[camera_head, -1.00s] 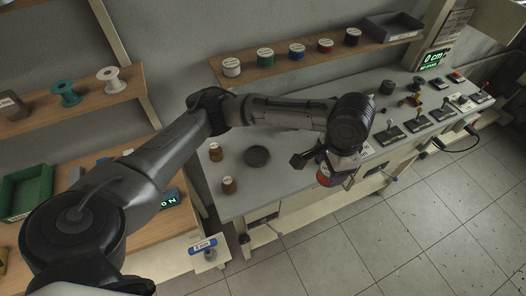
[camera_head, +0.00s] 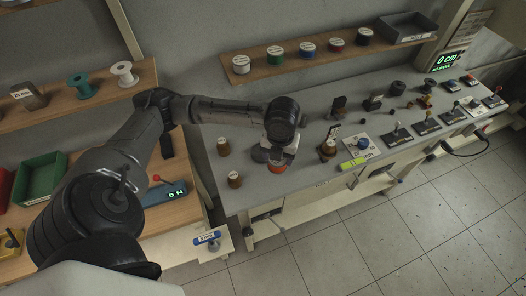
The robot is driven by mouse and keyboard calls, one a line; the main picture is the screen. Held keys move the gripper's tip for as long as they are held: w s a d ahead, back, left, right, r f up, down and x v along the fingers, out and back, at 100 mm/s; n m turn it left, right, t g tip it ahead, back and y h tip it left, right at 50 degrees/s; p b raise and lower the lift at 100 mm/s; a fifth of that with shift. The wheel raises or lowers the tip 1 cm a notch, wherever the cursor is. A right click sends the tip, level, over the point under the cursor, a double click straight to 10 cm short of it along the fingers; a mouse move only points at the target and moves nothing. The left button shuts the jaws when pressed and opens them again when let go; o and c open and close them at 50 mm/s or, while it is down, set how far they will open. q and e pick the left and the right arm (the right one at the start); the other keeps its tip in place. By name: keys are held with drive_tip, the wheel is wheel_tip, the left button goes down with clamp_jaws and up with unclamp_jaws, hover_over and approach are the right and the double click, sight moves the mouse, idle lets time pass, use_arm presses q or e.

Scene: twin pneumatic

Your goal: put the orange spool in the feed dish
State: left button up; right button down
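My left gripper (camera_head: 270,158) reaches in from the left, over the near-left part of the grey workbench. The orange spool (camera_head: 276,168) shows just under the gripper, at its fingertips, and appears held. Most of the spool is hidden by the gripper and wrist. The feed dish, a dark round dish seen earlier in this part of the bench, is now mostly or wholly hidden behind the gripper. I cannot tell whether the spool touches the dish or the bench. My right gripper is not in view.
Several lever boxes (camera_head: 426,123) line the right bench. A wall shelf (camera_head: 290,66) holds several spools.

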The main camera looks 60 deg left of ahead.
use_arm(q)
drive_tip(key=m, duration=0.1)
drive_tip(key=s+a+m, duration=0.1)
drive_tip(key=m, duration=0.1)
drive_tip(key=shift+a+f, duration=0.15)
drive_tip(key=shift+a, duration=0.1)
drive_tip(key=shift+s+a+f, duration=0.1)
drive_tip(key=shift+a, duration=0.1)
drive_tip(key=shift+m, duration=0.3)
drive_tip(key=w+a+f, duration=0.1)
drive_tip(key=a+f, duration=0.1)
drive_tip(key=a, duration=0.1)
drive_tip(key=w+a+f, duration=0.1)
drive_tip(key=a+f, duration=0.1)
drive_tip(key=a, duration=0.2)
drive_tip(key=w+a+f+b, duration=0.1)
drive_tip(key=a+f, duration=0.1)
drive_tip(key=a, duration=0.2)
drive_tip(key=shift+w+f, duration=0.25)
drive_tip(key=shift+f, duration=0.15)
drive_tip(key=shift+f+b, duration=0.3)
drive_tip(key=shift+f, duration=1.7)
drive_tip(key=shift+f, duration=0.15)
drive_tip(key=o, duration=1)
wheel_tip(320, 180, up, 12)
drive_tip(key=p, duration=0.1)
